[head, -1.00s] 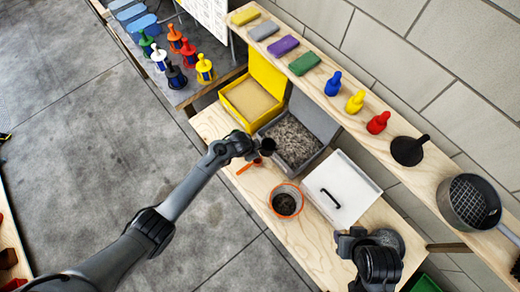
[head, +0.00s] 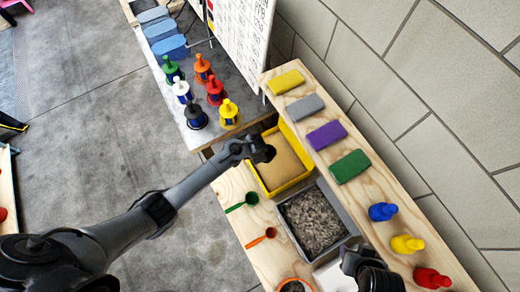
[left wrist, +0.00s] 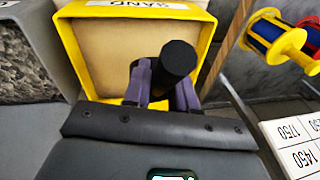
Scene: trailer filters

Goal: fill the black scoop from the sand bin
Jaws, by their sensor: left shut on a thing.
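The yellow sand bin (head: 297,141) stands open with tan sand in it. Its SAND label shows in the left wrist view, where the bin (left wrist: 72,48) fills the upper middle. My left gripper (head: 257,150) is over the bin's near side in the head view. It is shut on the black scoop (left wrist: 180,58), which shows as a dark round shape in front of the sand between the fingers (left wrist: 160,85). The inside of the scoop is hidden, so I cannot tell what it holds. My right gripper (head: 365,268) is at the lower edge, its jaws unclear.
A grey bin (head: 348,238) with grit stands beside the sand bin. A green scoop (head: 250,198) and an orange scoop (head: 270,233) lie on the wooden bench. An orange-rimmed pot (head: 296,282) is at the bottom edge. A shelf (head: 375,186) with coloured blocks and bottles runs behind.

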